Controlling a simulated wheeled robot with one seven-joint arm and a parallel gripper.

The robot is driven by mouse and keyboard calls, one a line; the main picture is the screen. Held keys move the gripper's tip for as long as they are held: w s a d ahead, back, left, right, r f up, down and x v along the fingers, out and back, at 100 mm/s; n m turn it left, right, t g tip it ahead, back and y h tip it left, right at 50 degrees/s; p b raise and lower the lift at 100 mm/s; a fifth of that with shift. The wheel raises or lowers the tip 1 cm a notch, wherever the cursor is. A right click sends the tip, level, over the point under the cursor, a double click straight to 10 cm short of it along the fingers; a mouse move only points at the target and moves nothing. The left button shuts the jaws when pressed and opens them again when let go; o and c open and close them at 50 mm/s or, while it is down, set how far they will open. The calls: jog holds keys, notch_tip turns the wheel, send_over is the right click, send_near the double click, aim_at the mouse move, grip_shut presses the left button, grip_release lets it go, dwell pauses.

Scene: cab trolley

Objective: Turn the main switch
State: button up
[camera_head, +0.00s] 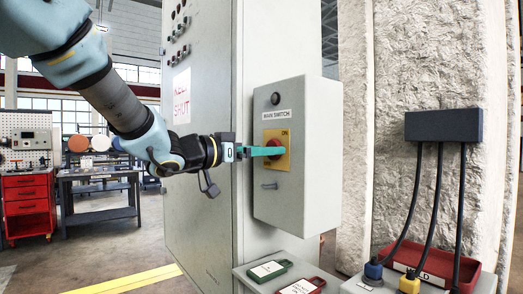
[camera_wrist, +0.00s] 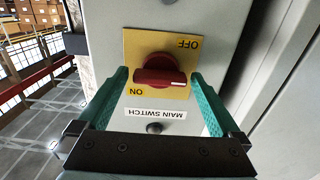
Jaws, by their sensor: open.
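The main switch is a red rotary knob (camera_wrist: 160,72) on a yellow plate (camera_wrist: 137,45) marked ON and OFF. In the wrist view, which is upside down, its bar lies about level, with a white mark at its right end, on the OFF side. My gripper (camera_wrist: 159,76) is open, with one teal finger on each side of the knob; I cannot tell if they touch it. In the head view my gripper (camera_head: 262,151) reaches from the left to the grey switch box (camera_head: 297,205), and its fingers partly hide the knob (camera_head: 274,142).
A grey cabinet (camera_head: 200,220) stands left of the box. A small bar (camera_head: 270,186) sticks out below the switch. Below are a green tag (camera_head: 268,270), a red tag (camera_head: 303,287) and a red tray (camera_head: 430,262); black cables (camera_head: 434,200) hang at the right.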

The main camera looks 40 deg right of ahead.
jog(key=shift+c, duration=0.4)
jog(key=c, duration=1.1)
jog(key=shift+f+m+b, duration=0.1)
jog(key=shift+m+b, duration=0.3)
jog(key=m+b, duration=0.3)
jog(key=m, duration=0.1)
jog(key=shift+f, duration=0.15)
jog(key=m+b, duration=0.3)
jog(key=m, duration=0.1)
jog(key=shift+m+b, duration=0.3)
jog(key=shift+b, duration=0.05)
jog(key=m+b, duration=0.3)
jog(key=m, duration=0.1)
jog(key=shift+b, duration=0.35)
jog(key=shift+m+b, duration=1.6)
jog(key=shift+m, duration=0.7)
